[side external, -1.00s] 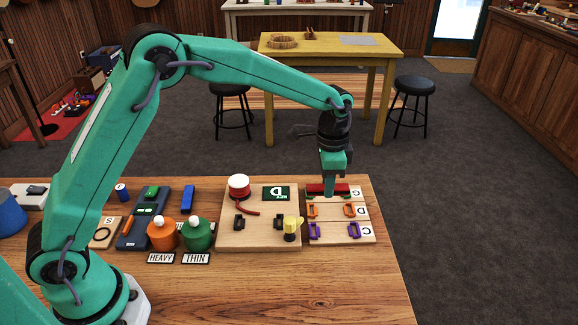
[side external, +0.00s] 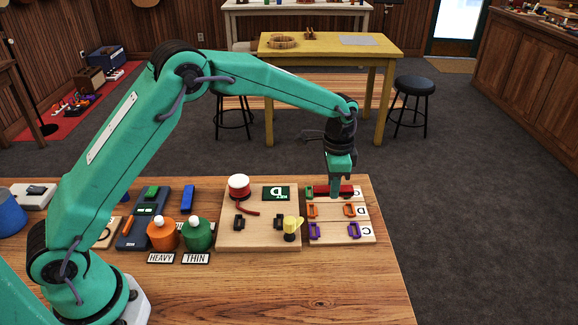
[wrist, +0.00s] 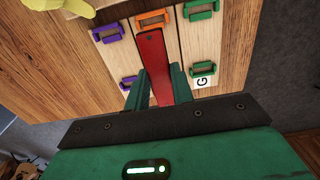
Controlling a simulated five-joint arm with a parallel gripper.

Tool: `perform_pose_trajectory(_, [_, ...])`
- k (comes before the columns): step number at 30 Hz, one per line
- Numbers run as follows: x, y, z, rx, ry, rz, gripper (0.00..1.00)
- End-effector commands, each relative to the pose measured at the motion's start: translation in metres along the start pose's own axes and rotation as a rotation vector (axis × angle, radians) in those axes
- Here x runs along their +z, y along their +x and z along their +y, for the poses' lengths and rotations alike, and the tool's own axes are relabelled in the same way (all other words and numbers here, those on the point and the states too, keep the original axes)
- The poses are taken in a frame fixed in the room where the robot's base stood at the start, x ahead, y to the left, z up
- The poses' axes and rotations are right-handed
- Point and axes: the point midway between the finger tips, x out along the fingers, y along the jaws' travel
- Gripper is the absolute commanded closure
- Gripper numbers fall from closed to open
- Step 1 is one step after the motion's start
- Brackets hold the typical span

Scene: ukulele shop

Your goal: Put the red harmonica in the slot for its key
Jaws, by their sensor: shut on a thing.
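My gripper (side external: 338,190) is shut on the red harmonica (wrist: 152,62), which appears long and flat between the fingers. In the side view the harmonica (side external: 347,190) shows in part behind my fingers, over the far part of the slot board (side external: 322,240). The board has rows labelled G, D and C, with green, orange and purple brackets. In the wrist view the harmonica lies over the middle of the board, between the purple brackets (wrist: 110,32) and the green bracket (wrist: 201,10). I cannot tell how high it is. A green card (side external: 275,193) reads KEY D.
The table front (side external: 300,290) is clear.

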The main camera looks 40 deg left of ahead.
Motion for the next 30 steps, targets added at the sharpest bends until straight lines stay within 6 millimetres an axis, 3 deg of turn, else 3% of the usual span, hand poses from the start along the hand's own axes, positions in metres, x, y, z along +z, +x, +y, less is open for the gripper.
perform_pose_trajectory(15, [0.001, 0.034, 0.0, 0.001, 0.0, -0.002, 1.0])
perform_pose_trajectory(30, [0.0, 0.042, 0.0, 0.0, 0.0, 0.0, 1.0])
